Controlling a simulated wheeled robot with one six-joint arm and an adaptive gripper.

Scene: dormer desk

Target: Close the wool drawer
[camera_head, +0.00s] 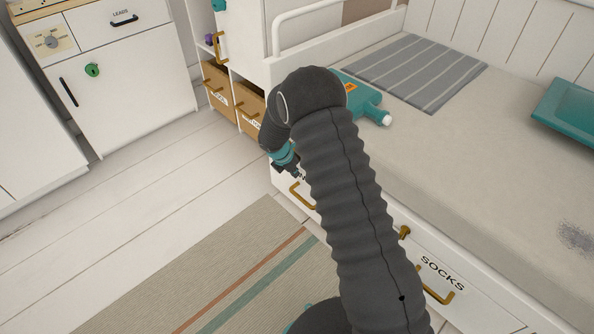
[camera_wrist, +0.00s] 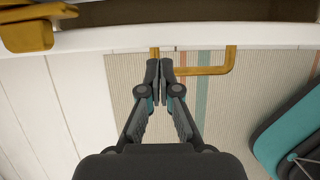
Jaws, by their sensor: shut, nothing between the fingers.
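My gripper (camera_head: 291,171) is at the left end of the bed front, partly behind my arm. In the wrist view its fingers (camera_wrist: 160,72) are together and empty, beside the left end of a brass bar handle (camera_wrist: 208,70); I cannot tell whether they touch it. That handle sits on a white drawer front (camera_wrist: 265,34), with a brown space behind its top edge. In the head view a brass handle (camera_head: 300,197) shows below the gripper. The drawer's label is mostly hidden by my arm, so I cannot read whether it is the wool drawer.
A SOCKS drawer (camera_head: 470,290) with a brass handle is further right in the bed front. A brass knob (camera_head: 405,232) sticks out beside it. Cardboard boxes (camera_head: 218,92) fill the shelf to the left.

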